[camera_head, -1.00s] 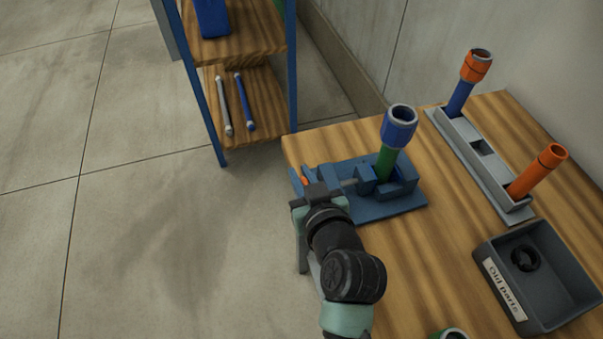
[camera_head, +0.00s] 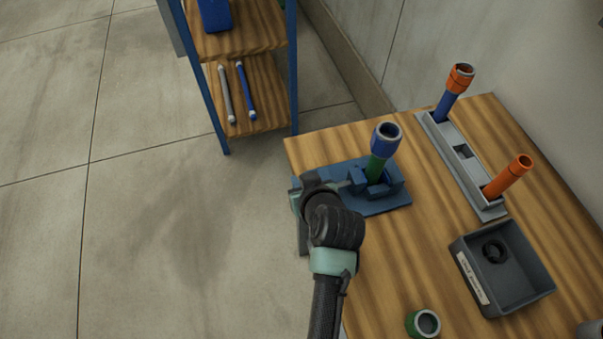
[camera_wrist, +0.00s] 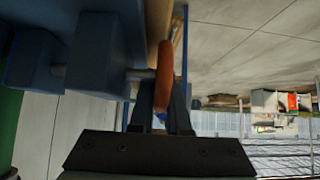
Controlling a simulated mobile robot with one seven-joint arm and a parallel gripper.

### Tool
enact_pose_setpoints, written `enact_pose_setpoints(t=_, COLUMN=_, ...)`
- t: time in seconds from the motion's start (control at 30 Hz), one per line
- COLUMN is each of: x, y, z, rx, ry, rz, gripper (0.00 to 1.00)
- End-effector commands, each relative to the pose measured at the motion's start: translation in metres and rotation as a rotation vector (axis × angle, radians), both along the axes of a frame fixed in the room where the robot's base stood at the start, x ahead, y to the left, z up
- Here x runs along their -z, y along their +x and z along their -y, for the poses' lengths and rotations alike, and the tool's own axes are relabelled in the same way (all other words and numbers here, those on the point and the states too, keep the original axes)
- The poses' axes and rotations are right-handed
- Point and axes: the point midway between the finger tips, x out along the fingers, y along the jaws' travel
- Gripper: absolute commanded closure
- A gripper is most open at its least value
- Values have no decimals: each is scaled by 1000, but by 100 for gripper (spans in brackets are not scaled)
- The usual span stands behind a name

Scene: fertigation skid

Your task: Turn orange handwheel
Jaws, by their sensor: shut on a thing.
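The orange handwheel (camera_wrist: 164,75) shows nearly edge-on in the wrist view, on a grey shaft that runs left into the blue vise (camera_wrist: 105,50). My gripper (camera_wrist: 163,105) is shut on the rim of the handwheel, one finger on each side. There my gripper (camera_head: 302,190) is at the vise's left end, and my wrist hides the handwheel.
A grey rack (camera_head: 462,165) with two coloured pipes stands at the table's right. A grey parts box (camera_head: 530,298) and a green ring (camera_head: 423,323) are nearer. A blue-framed shelf (camera_head: 245,90) stands behind. The floor left of the table is clear.

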Motion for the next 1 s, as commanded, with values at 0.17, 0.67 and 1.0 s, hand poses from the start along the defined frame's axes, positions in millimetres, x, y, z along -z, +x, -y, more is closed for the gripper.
enact_pose_setpoints(t=0.17, x=0, y=0, z=0, rx=0, ry=0, rz=0, gripper=100)
enact_pose_setpoints(t=0.67, x=-4, y=-4, z=2, rx=1, ry=0, rz=2, gripper=72)
enact_pose_setpoints(t=1.0, x=-42, y=-44, z=15, rx=1, ry=0, rz=4, gripper=72)
